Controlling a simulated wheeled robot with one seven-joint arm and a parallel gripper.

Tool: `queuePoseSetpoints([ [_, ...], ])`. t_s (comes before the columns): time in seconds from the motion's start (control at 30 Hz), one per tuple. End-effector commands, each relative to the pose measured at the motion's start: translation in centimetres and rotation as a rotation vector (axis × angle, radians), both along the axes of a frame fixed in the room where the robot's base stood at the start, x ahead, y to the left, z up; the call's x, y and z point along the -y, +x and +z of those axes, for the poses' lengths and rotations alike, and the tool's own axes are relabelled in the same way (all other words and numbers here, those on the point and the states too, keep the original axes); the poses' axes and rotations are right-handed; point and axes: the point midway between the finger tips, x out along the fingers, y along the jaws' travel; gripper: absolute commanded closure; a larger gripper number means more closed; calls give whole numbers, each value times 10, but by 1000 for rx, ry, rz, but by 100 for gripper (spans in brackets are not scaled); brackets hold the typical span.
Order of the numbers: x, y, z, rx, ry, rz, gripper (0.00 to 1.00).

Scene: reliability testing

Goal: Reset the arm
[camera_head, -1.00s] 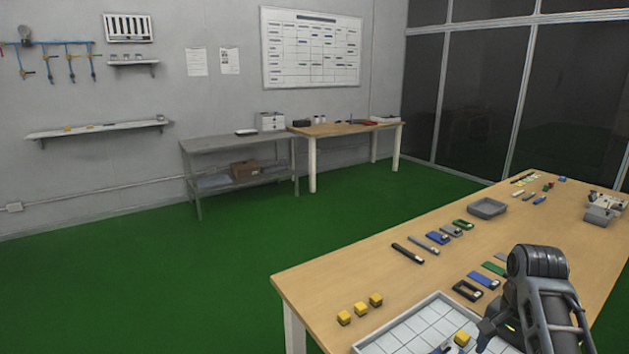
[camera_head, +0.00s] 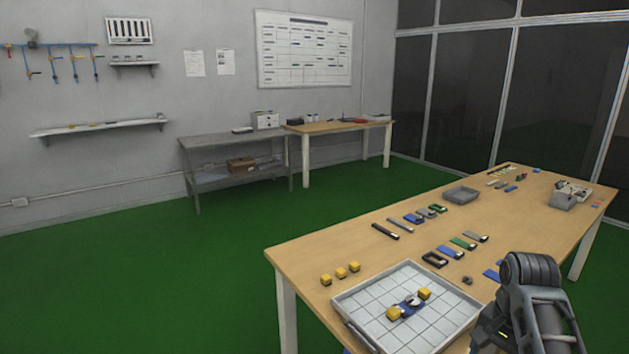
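My arm (camera_head: 540,310) shows at the bottom right, bent in front of the wooden table (camera_head: 330,245). Its lower part runs out of the frame. My gripper's fingertips cannot be made out, so I cannot see whether it is open or holds anything. A white gridded tray (camera_head: 365,285) lies at the table's near end, left of my arm.
A grey bench (camera_head: 215,140) stands by the wall. Green floor (camera_head: 130,270) is open at left.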

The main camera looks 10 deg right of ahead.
Motion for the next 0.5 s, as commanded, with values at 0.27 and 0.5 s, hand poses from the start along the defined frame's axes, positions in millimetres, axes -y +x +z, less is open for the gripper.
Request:
queuePoseSetpoints([
  [0.27,-13,-12,-29,50,-29,54,27],
  [0.5,-33,-31,-65,124,-73,136,27],
])
